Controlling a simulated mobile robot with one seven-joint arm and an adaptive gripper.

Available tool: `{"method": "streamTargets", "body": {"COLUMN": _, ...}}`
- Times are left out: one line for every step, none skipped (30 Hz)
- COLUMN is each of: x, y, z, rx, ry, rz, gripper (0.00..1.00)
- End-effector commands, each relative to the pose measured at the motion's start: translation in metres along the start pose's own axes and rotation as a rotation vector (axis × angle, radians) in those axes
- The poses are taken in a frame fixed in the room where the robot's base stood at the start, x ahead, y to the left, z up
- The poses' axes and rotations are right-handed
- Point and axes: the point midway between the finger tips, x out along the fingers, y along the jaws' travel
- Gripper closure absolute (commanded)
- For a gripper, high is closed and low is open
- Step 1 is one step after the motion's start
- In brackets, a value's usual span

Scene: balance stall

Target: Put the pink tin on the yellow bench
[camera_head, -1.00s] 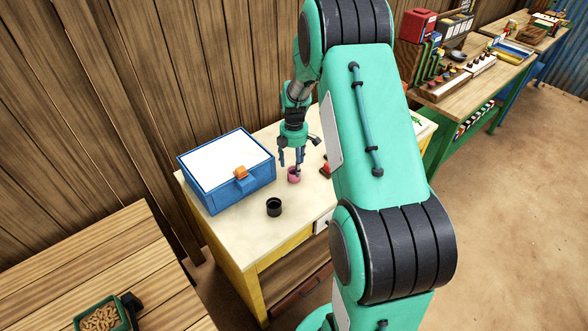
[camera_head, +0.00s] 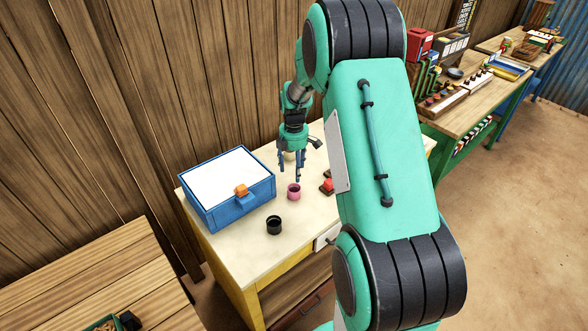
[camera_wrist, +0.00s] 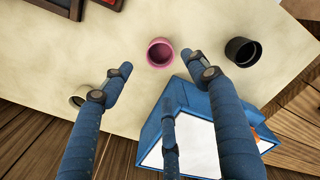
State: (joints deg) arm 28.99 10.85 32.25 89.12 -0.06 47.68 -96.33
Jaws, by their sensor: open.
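The pink tin (camera_head: 293,191) stands upright on the pale top of the yellow bench (camera_head: 250,240), right of the blue box. In the wrist view the pink tin (camera_wrist: 160,53) shows its open top and stands beyond the fingertips, apart from them. My gripper (camera_head: 290,177) is open and empty, just above and behind the tin. In the wrist view my gripper (camera_wrist: 160,75) has its fingers spread wide, with nothing between them. Part of the bench is hidden behind my arm.
A blue box (camera_head: 228,187) with a white lid and orange latch stands left of the tin. A black cup (camera_head: 274,225) stands in front. A red item (camera_head: 327,185) lies right of the tin. A slatted wooden table (camera_head: 110,280) is at lower left. Bare bench top surrounds the tin.

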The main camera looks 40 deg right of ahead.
Motion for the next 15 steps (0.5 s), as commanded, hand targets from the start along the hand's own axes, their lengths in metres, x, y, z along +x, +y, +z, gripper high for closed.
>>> {"method": "streamTargets", "body": {"x": 0.0, "y": 0.0, "z": 0.0, "rx": 0.0, "ry": 0.0, "rz": 0.0, "gripper": 0.41}}
{"method": "streamTargets", "body": {"x": 0.0, "y": 0.0, "z": 0.0, "rx": 0.0, "ry": 0.0, "rz": 0.0, "gripper": 0.41}}
{"method": "streamTargets", "body": {"x": 0.0, "y": 0.0, "z": 0.0, "rx": 0.0, "ry": 0.0, "rz": 0.0, "gripper": 0.41}}
{"method": "streamTargets", "body": {"x": 0.0, "y": 0.0, "z": 0.0, "rx": 0.0, "ry": 0.0, "rz": 0.0, "gripper": 0.41}}
{"method": "streamTargets", "body": {"x": 0.0, "y": 0.0, "z": 0.0, "rx": 0.0, "ry": 0.0, "rz": 0.0, "gripper": 0.41}}
{"method": "streamTargets", "body": {"x": -0.001, "y": 0.0, "z": 0.0, "rx": 0.001, "ry": 0.0, "rz": 0.001, "gripper": 0.41}}
{"method": "streamTargets", "body": {"x": -0.001, "y": 0.0, "z": -0.001, "rx": 0.001, "ry": 0.0, "rz": 0.001, "gripper": 0.41}}
{"method": "streamTargets", "body": {"x": -0.002, "y": 0.0, "z": -0.001, "rx": 0.003, "ry": 0.0, "rz": 0.002, "gripper": 0.41}}
{"method": "streamTargets", "body": {"x": -0.004, "y": -0.001, "z": -0.003, "rx": 0.006, "ry": 0.0, "rz": 0.004, "gripper": 0.41}}
{"method": "streamTargets", "body": {"x": -0.007, "y": -0.001, "z": -0.004, "rx": 0.01, "ry": -0.001, "rz": 0.006, "gripper": 0.41}}
{"method": "streamTargets", "body": {"x": -0.01, "y": -0.002, "z": -0.005, "rx": 0.015, "ry": -0.001, "rz": 0.009, "gripper": 0.41}}
{"method": "streamTargets", "body": {"x": -0.015, "y": -0.003, "z": -0.008, "rx": 0.022, "ry": -0.001, "rz": 0.014, "gripper": 0.41}}
{"method": "streamTargets", "body": {"x": -0.019, "y": -0.004, "z": -0.011, "rx": 0.029, "ry": -0.001, "rz": 0.017, "gripper": 0.41}}
{"method": "streamTargets", "body": {"x": -0.024, "y": -0.005, "z": -0.014, "rx": 0.038, "ry": -0.001, "rz": 0.021, "gripper": 0.41}}
{"method": "streamTargets", "body": {"x": -0.031, "y": -0.008, "z": -0.018, "rx": 0.051, "ry": -0.002, "rz": 0.027, "gripper": 0.41}}
